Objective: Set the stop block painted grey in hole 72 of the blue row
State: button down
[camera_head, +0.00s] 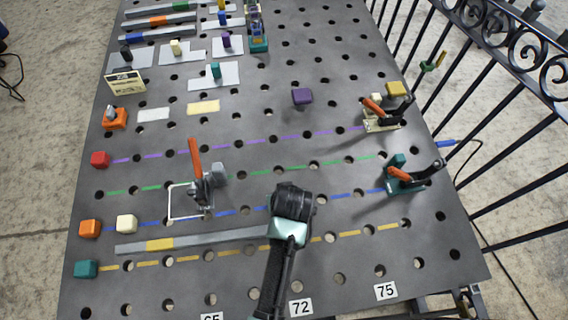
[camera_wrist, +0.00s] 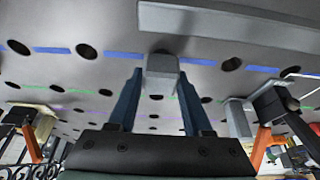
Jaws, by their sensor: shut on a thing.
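The grey stop block (camera_wrist: 162,66) sits between the two blue fingertips of my gripper (camera_wrist: 160,82) in the wrist view, and the gripper is shut on it. In the head view my gripper (camera_head: 291,202) is over the dashed blue row (camera_head: 250,210), above the number plate 72 (camera_head: 301,307) in the picture. There the wrist hides the block and the holes below it. Blue dashes run on both sides of the block in the wrist view. I cannot tell whether its peg is in a hole.
A grey bar with a yellow band (camera_head: 190,243) lies just in front of the blue row, its right end by my gripper. An orange-handled clamp (camera_head: 198,180) stands left, a teal-based clamp (camera_head: 405,180) right. Cream (camera_head: 127,223) and orange (camera_head: 90,228) blocks stand at the left.

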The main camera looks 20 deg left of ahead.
jog(key=shift+f+b, duration=0.3)
jog(key=shift+f, duration=0.25)
jog(key=shift+c, duration=1.2)
grip_release()
jog(key=shift+r, duration=0.1)
jog(key=v, duration=1.2)
jog(key=shift+r, duration=0.4)
jog(key=shift+s, duration=0.1)
